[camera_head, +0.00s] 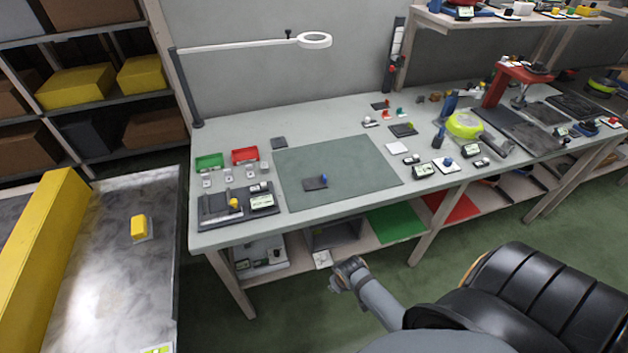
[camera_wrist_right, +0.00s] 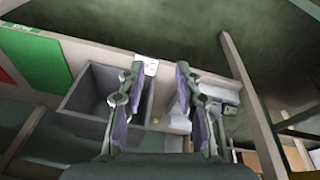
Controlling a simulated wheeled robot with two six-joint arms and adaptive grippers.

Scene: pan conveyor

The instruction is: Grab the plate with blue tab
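A small dark plate (camera_head: 314,184) with a blue tab (camera_head: 323,178) lies on the green mat (camera_head: 350,160), near the mat's front left part. My right gripper (camera_head: 349,272) is in front of the bench, apart from the plate and nearer to me. In the right wrist view my right gripper (camera_wrist_right: 155,95) has its two fingers spread with nothing between them. The plate is not seen in that view. My left gripper is not in view.
A white plate with a blue knob (camera_head: 446,165) stands at the bench's right. A black tray (camera_head: 236,205) is left of the mat. Green (camera_head: 209,161) and red (camera_head: 245,155) bins stand behind it. A grey bin (camera_wrist_right: 95,92) is under the bench. The mat is otherwise clear.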

